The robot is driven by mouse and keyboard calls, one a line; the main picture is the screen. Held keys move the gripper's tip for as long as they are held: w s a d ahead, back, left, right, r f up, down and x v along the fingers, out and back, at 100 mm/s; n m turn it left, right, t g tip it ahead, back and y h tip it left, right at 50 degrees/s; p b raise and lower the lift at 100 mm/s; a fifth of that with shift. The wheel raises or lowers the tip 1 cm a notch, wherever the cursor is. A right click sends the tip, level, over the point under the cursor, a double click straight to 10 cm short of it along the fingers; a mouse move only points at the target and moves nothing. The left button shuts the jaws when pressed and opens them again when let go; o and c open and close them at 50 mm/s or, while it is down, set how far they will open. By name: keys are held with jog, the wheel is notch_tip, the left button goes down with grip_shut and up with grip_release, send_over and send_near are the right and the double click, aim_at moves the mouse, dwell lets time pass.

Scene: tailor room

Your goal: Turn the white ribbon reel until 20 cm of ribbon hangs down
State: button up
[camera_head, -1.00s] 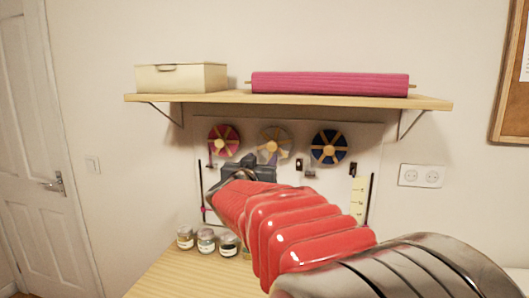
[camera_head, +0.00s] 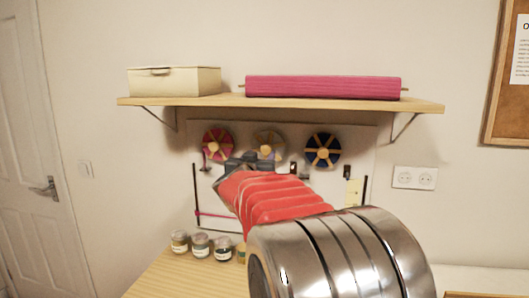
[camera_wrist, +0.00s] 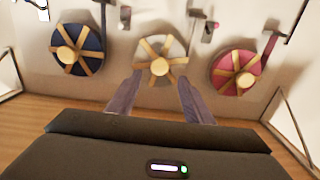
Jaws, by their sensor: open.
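The white ribbon reel (camera_head: 270,141) hangs on the pegboard panel between a red reel and a blue reel. In the wrist view the white reel (camera_wrist: 161,58) shows tan spokes and a round tan hub. My gripper (camera_wrist: 157,80) is open, its two fingers apart, one below each side of the white reel in the picture. I cannot tell whether a finger touches the reel. In the head view my gripper (camera_head: 250,160) is in front of the panel and hides the lower part of the white reel. The length of hanging white ribbon is not clear.
The red reel (camera_head: 219,142) and the blue reel (camera_head: 323,149) flank the white one closely. A wooden shelf (camera_head: 220,101) with a cream box (camera_head: 174,81) and a pink roll (camera_head: 322,87) is above. Several jars (camera_head: 200,245) stand on the table (camera_head: 170,277) below.

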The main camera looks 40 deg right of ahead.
aim_at(265, 149)
jog(key=shift+x, duration=3.45)
jog(key=shift+c, duration=0.5)
jog(key=c, duration=0.9)
